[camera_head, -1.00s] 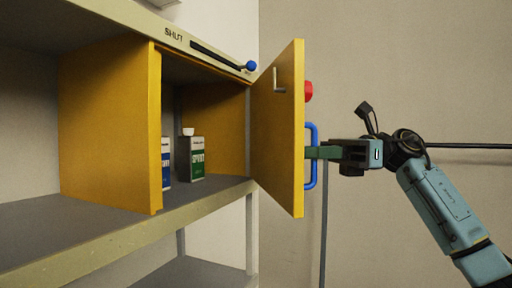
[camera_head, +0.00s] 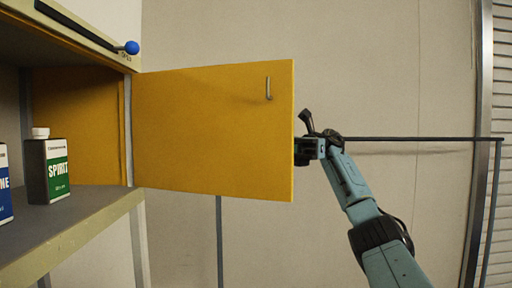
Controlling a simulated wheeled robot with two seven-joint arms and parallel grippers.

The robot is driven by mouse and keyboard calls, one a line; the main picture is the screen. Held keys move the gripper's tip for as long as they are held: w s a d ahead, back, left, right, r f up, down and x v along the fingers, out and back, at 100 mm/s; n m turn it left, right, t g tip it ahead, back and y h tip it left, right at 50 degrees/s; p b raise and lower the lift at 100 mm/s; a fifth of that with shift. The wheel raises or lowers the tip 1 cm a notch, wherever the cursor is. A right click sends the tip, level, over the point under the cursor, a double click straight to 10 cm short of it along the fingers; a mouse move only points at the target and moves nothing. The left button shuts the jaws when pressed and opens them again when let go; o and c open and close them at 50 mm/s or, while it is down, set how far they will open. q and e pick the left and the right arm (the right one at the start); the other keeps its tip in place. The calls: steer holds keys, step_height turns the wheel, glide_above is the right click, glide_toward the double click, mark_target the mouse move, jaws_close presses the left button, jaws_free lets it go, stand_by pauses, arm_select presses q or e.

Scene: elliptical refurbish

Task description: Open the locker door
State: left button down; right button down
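The yellow locker door (camera_head: 210,130) stands swung wide open on its hinge at the shelf's right post, its inner face toward me. A small metal hook (camera_head: 268,88) is near its top outer corner. My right gripper (camera_head: 299,150) is at the door's free edge, with its fingers hidden behind the door. The blue handle on the outer face is hidden too, so I cannot see whether the fingers hold it. Inside the locker a white-capped spirit bottle (camera_head: 47,170) and a part of another bottle (camera_head: 4,185) stand on the shelf. My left gripper is not in view.
The shelf unit's post (camera_head: 138,240) and top rail (camera_head: 80,25) border the locker. A lever with a blue knob (camera_head: 131,47) is on the rail. A dark horizontal bar (camera_head: 430,139) runs behind my arm to the right. A slatted shutter (camera_head: 495,210) stands at far right.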

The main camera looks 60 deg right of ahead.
steer(key=shift+w+d, duration=0.1)
steer(key=shift+d, duration=0.1)
steer(key=c, duration=1.6)
jaws_free()
